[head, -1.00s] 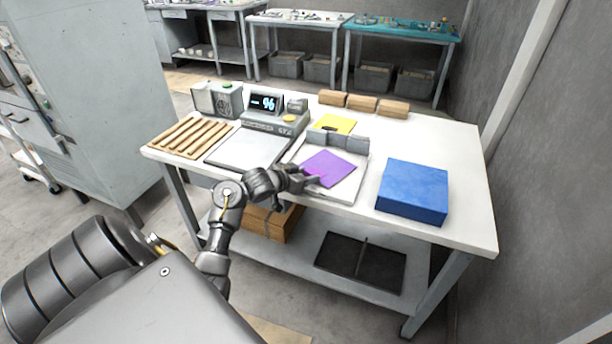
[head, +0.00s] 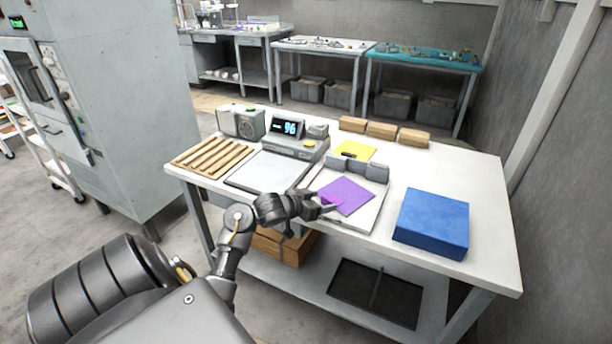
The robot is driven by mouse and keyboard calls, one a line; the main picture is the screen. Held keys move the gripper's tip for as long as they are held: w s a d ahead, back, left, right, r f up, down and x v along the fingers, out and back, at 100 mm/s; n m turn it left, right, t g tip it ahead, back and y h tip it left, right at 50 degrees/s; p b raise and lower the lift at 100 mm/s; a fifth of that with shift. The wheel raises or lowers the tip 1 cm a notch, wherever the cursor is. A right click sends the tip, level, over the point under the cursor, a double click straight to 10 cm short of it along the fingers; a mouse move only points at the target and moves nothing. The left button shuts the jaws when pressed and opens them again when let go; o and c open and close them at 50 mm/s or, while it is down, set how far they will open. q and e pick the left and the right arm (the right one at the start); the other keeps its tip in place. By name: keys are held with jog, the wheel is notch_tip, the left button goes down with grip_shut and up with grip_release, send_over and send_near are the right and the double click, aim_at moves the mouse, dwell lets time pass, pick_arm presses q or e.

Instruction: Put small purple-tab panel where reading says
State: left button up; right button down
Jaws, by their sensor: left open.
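A flat purple panel (head: 346,194) lies on a white board (head: 362,222) with grey blocks along its back edge. A small pinkish patch shows at the panel's left corner, beside my gripper. My left gripper (head: 314,214) is open at the panel's left front corner, with one finger close to that corner; I cannot tell whether they touch. A small display (head: 289,128) on a grey device reads what looks like 96. The device has a pale flat plate (head: 268,171) in front. My right gripper is not in view.
A slatted wooden rack (head: 212,156) lies at the table's left. A yellow panel (head: 360,149) lies behind the grey blocks. A blue box (head: 431,222) stands at the right. Several wooden blocks (head: 381,130) line the back. The table (head: 463,165) is clear at back right.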

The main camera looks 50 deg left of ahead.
pick_arm(q)
jog(key=p+v, duration=0.1)
jog(key=v, duration=0.9)
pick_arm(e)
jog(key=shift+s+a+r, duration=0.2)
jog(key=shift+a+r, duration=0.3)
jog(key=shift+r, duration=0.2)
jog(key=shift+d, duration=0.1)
